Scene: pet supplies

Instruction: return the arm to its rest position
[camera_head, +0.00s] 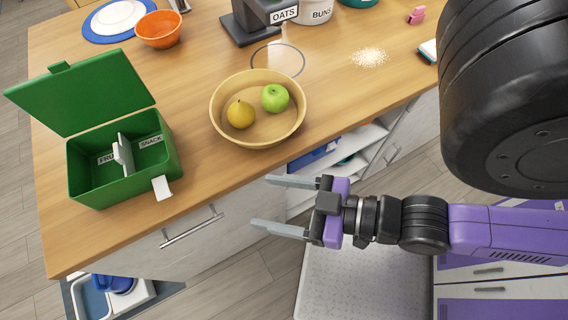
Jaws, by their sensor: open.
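My gripper (279,206) is open and empty, with its two grey fingers pointing left. It hangs in front of the counter's near edge, beside the cabinet front and above the floor side. My purple and black arm runs from it to the right of the picture. A large black rounded part of my own arm fills the upper right and hides what lies behind it.
A wooden counter (200,178) holds an open green lunch box (124,192), a wooden bowl (259,135) with a yellow fruit (240,114) and a green apple (275,98), an orange bowl (159,29) and a bin labelled BUNS (318,13). Cabinet handles (192,231) stick out below.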

